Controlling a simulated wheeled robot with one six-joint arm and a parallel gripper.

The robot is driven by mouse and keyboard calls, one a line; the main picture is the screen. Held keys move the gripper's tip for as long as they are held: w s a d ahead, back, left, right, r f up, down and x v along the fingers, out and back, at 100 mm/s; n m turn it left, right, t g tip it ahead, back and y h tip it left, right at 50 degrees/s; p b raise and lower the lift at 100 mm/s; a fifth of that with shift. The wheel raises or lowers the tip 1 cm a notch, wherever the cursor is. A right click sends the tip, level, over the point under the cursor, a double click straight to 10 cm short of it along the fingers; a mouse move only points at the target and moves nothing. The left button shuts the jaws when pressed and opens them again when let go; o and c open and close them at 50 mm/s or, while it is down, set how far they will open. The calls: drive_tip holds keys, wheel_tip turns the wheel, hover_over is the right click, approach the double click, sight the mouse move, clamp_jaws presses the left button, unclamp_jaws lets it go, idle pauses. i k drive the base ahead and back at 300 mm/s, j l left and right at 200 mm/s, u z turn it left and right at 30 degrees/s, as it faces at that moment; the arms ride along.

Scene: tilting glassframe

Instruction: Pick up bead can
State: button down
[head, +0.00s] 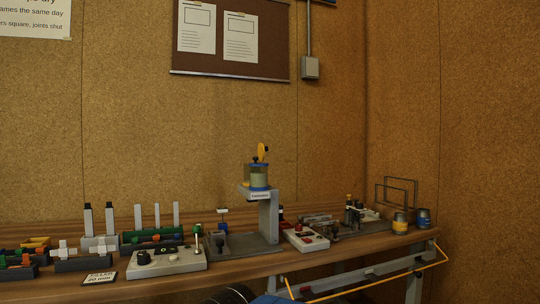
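Two small cans stand at the right end of the wooden bench. One can (400,223) has a yellow and blue band. The other can (424,219) is dark blue-grey and stands just right of it. Both look upright. I cannot tell from this view which is the bead can, as any labels are too small to read. My gripper is not in view.
Wire racks (399,194) stand behind the cans. Control boxes (166,261) and clamps crowd the left. A yellow line (390,280) runs below the bench's right front edge.

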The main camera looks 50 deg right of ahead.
sight(400, 220)
drive_tip(key=k+l, duration=0.1)
drive_tip(key=l, duration=0.3)
drive_tip(key=k+l, duration=0.1)
drive_tip(key=l, duration=0.35)
drive_tip(key=k+l, duration=0.1)
drive_tip(key=l, duration=0.3)
drive_tip(key=k+l, duration=0.15)
drive_tip(key=l, duration=0.3)
drive_tip(key=k+l, duration=0.1)
drive_tip(key=l, duration=0.3)
drive_tip(key=k+l, duration=0.1)
drive_tip(key=l, duration=0.35)
drive_tip(key=k+l, duration=0.1)
drive_tip(key=l, duration=0.3)
